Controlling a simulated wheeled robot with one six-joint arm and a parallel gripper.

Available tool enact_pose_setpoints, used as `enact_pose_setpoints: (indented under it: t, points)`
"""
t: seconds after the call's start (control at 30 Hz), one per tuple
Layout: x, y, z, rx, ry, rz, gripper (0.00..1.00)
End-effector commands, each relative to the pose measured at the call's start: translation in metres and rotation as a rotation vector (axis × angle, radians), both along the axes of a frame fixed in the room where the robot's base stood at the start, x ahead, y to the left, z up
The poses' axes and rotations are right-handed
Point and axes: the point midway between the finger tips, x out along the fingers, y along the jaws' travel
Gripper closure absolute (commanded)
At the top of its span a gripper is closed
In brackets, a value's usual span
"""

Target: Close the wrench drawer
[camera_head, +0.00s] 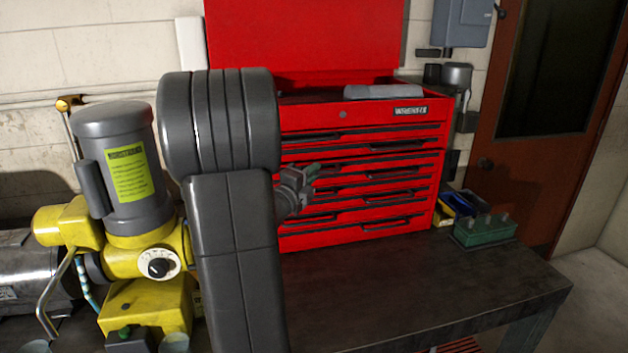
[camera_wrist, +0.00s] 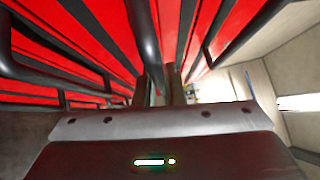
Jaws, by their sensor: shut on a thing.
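The red tool chest (camera_head: 310,120) stands on the workbench with its lid raised. It has several drawers with dark handles. My gripper (camera_head: 312,173) is at the left part of the chest front, partly behind my arm. In the wrist view, my gripper (camera_wrist: 160,82) has its fingers on either side of a dark drawer handle (camera_wrist: 144,35) and is shut on it. Red drawer fronts fill the top of that view. No drawer clearly stands far out in the head view. I cannot tell which drawer holds wrenches; no drawer contents show.
A yellow machine with a grey motor (camera_head: 115,165) stands at the left. A green block with pegs (camera_head: 484,230) and small blue and yellow bins (camera_head: 455,205) sit right of the chest. The front right of the dark workbench (camera_head: 440,285) is clear.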

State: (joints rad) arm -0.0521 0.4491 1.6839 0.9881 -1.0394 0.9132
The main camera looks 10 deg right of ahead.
Motion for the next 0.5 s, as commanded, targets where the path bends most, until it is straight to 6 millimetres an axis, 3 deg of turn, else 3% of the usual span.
enact_pose_setpoints:
  t: [0.17,0.47,0.5]
  points:
    - [0.019,0.001,-0.001,0.000,-0.001,0.001,1.00]
    - [0.021,0.001,0.001,-0.002,0.000,0.004,1.00]
    - [0.021,0.001,0.001,-0.001,-0.001,0.004,0.85]
